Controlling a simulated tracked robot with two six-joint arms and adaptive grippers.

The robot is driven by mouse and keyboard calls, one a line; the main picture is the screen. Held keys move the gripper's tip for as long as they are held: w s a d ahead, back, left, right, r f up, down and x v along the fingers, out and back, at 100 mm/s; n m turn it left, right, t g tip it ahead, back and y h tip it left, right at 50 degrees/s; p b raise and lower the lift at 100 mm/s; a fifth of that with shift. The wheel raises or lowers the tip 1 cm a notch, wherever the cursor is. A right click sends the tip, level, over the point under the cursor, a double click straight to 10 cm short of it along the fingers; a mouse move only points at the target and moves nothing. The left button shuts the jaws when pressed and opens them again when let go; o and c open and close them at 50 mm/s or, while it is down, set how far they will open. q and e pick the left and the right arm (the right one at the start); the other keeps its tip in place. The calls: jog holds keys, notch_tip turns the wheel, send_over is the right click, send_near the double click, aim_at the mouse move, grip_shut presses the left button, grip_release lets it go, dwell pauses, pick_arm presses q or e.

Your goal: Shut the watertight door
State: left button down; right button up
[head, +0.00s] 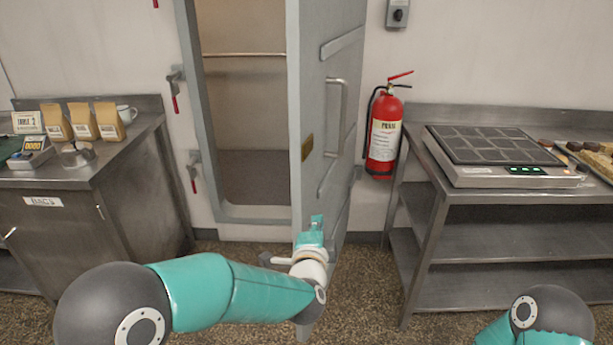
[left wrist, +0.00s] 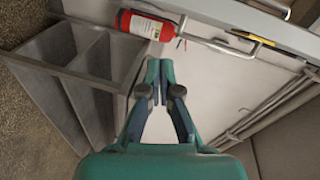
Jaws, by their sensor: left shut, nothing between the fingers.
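The grey watertight door (head: 322,110) stands open in the head view, swung out toward me from the right side of its frame (head: 190,90). Its face has a long vertical handle (head: 336,118) and a small brass plate (head: 307,147). My left gripper (head: 316,222) is in front of the door's lower part and hides some of it. I cannot tell whether it touches the door. In the left wrist view the left gripper's fingers (left wrist: 160,66) are together with nothing between them. My right arm shows at the bottom right, but its gripper is out of view.
A red fire extinguisher (head: 385,135) hangs on the wall right of the door. A steel table (head: 440,180) with a tray device stands at the right. A steel cabinet (head: 75,225) with paper bags stands at the left. Red-handled levers (head: 175,88) line the frame's left side.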

pick_arm(q)
notch_tip(320, 180, up, 7)
jog(key=d+m+t, duration=0.2)
jog(key=p, duration=0.2)
send_near(311, 172)
jog(key=w+d+r, duration=0.3)
jog(key=d+r, duration=0.1)
jog(key=d, duration=0.1)
jog(key=shift+y, duration=0.3)
jog(key=shift+w+a+p, duration=0.15)
jog(key=shift+w+a, duration=0.2)
jog(key=shift+a, duration=0.6)
jog(key=shift+w+a+p, duration=0.15)
jog(key=shift+w+a, duration=0.15)
jog(key=shift+a, duration=0.65)
